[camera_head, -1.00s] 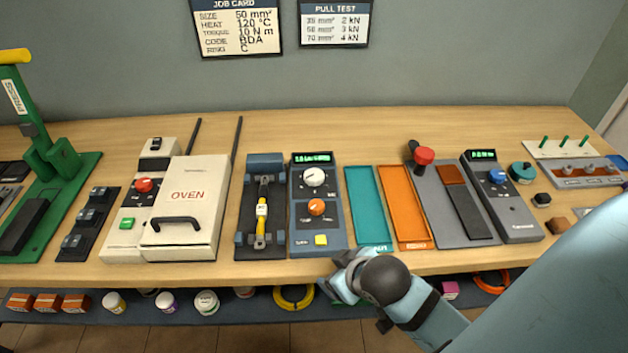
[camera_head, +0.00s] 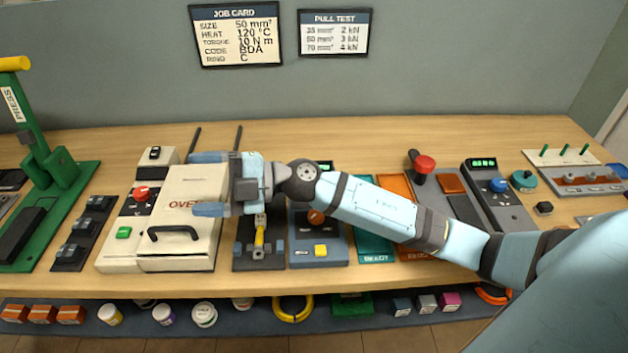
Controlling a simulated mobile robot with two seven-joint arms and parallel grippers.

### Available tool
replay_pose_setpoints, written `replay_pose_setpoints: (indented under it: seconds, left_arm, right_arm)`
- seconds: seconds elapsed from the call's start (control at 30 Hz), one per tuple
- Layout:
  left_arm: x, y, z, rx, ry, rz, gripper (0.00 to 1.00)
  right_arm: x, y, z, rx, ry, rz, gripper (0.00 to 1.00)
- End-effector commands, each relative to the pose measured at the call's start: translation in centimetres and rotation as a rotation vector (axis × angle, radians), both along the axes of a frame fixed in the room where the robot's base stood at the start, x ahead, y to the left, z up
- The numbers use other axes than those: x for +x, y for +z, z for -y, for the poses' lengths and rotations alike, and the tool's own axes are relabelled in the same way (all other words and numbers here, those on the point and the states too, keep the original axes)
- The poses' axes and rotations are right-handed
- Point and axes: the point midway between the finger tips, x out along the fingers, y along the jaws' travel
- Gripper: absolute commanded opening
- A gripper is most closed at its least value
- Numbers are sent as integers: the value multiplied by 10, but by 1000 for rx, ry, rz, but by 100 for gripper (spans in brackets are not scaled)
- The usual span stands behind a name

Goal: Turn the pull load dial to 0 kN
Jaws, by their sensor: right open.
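The pull tester's grey-blue control box (camera_head: 303,253) stands near the middle of the bench, beside the dark clamp bed (camera_head: 240,262) with a yellow cable (camera_head: 259,238). Its orange knob (camera_head: 316,217) shows just below my right forearm, partly covered. The white knob above it is hidden behind my arm, and only a sliver of the green display shows. I cannot read which knob is the load dial or its setting. My right gripper (camera_head: 208,184) is open and empty, pointing left above the oven, left of the control box. My left gripper is out of view.
The oven (camera_head: 185,252) lies under my right fingers. A green press (camera_head: 52,170) stands far left. Teal (camera_head: 375,248) and orange trays lie right of the tester, partly under my arm. A red-knobbed device (camera_head: 424,166) stands beyond. The wall holds a pull test card (camera_head: 334,33).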

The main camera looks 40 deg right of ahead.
Motion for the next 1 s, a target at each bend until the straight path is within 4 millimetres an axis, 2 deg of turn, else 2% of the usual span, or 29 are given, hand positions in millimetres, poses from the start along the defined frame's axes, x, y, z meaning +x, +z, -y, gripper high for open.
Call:
replay_pose_setpoints:
  seconds: [0.07,0.17,0.27,0.3,0.4,0.5,0.6,0.7,0.77,0.87,1.0]
  left_arm:
    - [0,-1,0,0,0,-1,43]
    - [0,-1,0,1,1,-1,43]
    - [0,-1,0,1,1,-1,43]
    - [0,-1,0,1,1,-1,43]
    - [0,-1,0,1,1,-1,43]
    - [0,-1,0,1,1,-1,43]
    - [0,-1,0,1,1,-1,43]
    - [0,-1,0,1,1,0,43]
    - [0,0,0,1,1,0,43]
    - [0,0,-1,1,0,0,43]
    - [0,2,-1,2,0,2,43]
  right_arm:
    - [7,-17,4,-221,120,17,79]
    - [18,-46,27,-530,227,-22,79]
    - [37,-71,74,-857,263,-120,79]
    - [45,-76,98,-982,255,-171,79]
    - [62,-79,160,-1258,198,-316,79]
    - [72,-72,214,-1456,116,-454,79]
    - [76,-63,249,-1573,47,-553,79]
    - [76,-59,265,-1626,12,-603,79]
    - [76,-61,268,-1636,5,-615,79]
    - [75,-72,268,-1636,9,-616,79]
    - [75,-98,267,-1635,12,-616,79]
